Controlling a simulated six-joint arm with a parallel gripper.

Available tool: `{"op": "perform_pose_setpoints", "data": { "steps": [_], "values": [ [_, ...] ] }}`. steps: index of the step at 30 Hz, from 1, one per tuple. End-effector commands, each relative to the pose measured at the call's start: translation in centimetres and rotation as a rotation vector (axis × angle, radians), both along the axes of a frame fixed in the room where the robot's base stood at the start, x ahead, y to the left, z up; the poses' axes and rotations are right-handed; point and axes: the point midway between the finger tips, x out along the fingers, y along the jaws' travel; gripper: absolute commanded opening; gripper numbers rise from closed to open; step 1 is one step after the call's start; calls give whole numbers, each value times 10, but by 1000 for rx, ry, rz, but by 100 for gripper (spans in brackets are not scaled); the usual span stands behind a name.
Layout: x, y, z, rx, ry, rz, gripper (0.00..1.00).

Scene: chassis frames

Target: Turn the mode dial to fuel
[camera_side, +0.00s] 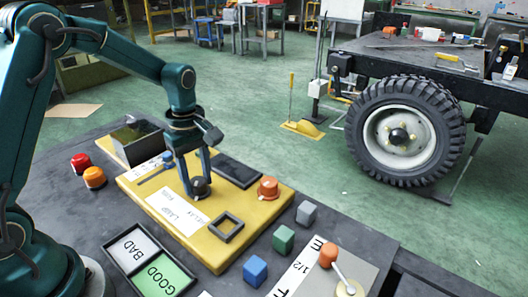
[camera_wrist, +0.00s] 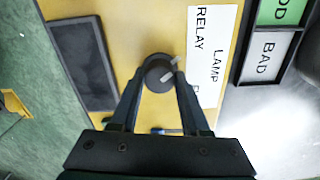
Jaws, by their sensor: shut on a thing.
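The mode dial is a round black knob (camera_side: 201,190) on the yellow panel (camera_side: 150,190); in the wrist view it shows between the fingertips (camera_wrist: 157,70), with a pale pointer toward the label side. My gripper (camera_side: 196,184) reaches down onto the dial, and its two fingers (camera_wrist: 158,82) are shut on the knob's sides. A white label (camera_wrist: 213,55) beside the dial reads RELAY and LAMP; a further word is mostly hidden by a finger. I cannot tell exactly which word the pointer marks.
A dark flat plate (camera_side: 238,171), an orange knob (camera_side: 268,187) and a square black frame (camera_side: 226,228) are also on the panel. Grey (camera_side: 306,213), green (camera_side: 284,238) and blue (camera_side: 255,270) cubes lie to its right. A GOOD/BAD tray (camera_side: 133,247) is in front.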

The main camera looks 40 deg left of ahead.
Motion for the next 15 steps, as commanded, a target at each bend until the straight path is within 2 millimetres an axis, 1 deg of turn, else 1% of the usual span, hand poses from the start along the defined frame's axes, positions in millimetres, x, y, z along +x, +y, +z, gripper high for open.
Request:
{"op": "perform_pose_setpoints", "data": {
  "steps": [15],
  "values": [
    [0,0,1,0,0,-474,0]
  ]
}}
